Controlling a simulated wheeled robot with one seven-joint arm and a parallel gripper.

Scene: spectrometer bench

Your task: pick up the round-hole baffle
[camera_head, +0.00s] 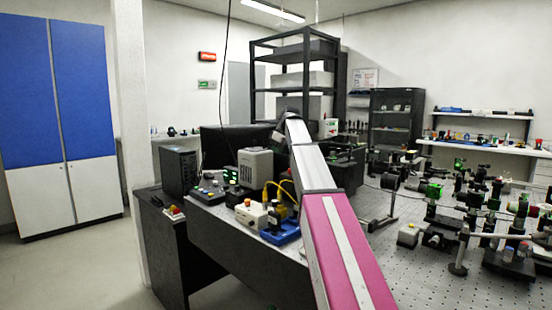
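I cannot single out the round-hole baffle for sure. A dark round disc-like part (390,181) stands on a post on the perforated optical bench (390,285), right of my arm, but whether it has a hole is too small to tell. More small mounted optics (437,192) crowd the bench on the right, and the baffle may be among them. My arm, pink and white, reaches from the bottom middle up and away. Its far end is dark and small, and no gripper fingers can be made out there.
A tall black rack (297,70) stands behind. Bare bench shows at the front right.

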